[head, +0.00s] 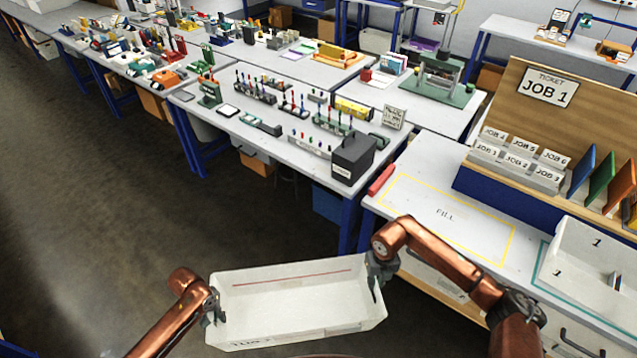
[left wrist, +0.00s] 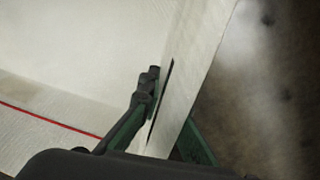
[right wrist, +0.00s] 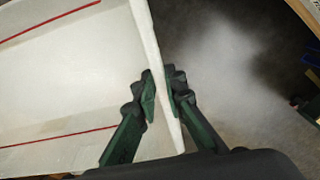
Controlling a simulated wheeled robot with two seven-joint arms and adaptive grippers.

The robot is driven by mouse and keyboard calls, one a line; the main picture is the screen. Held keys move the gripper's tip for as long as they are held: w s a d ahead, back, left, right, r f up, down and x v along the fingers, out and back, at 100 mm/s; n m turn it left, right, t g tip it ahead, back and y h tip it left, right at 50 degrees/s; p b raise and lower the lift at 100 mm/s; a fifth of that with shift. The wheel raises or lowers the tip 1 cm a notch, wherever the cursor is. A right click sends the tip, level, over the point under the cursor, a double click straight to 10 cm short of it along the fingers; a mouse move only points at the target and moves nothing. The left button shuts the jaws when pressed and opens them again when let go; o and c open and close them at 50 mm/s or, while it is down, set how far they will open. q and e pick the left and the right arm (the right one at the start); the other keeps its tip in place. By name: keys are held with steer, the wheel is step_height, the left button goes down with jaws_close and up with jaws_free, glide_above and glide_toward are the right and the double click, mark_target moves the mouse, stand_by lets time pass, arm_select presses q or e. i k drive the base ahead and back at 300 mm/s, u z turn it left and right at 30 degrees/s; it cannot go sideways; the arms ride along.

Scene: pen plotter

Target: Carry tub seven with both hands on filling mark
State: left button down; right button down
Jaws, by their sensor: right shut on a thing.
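A white open tub (head: 294,306) is held in the air in front of the bench, with a red line along its inner wall and dark lettering on its near side that I cannot read. It looks empty. My left gripper (head: 213,308) has one finger inside and one outside its left end wall; the wall between them shows in the left wrist view (left wrist: 185,85). My right gripper (head: 376,272) is shut on the right end wall, seen between the fingers (right wrist: 161,95). The filling mark, a yellow outline reading FILL (head: 445,215), lies bare on the white bench, beyond and right of the tub.
A red bar (head: 381,180) lies at the mark's left edge. A ticket board reading JOB 1 (head: 546,93) stands behind the mark. A white bin marked 1 (head: 590,262) stands to its right. Open floor (head: 120,215) is at left.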

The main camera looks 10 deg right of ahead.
mark_target(445, 215)
steer(key=z, duration=0.6)
steer(key=i, duration=0.55)
steer(key=z, duration=0.55)
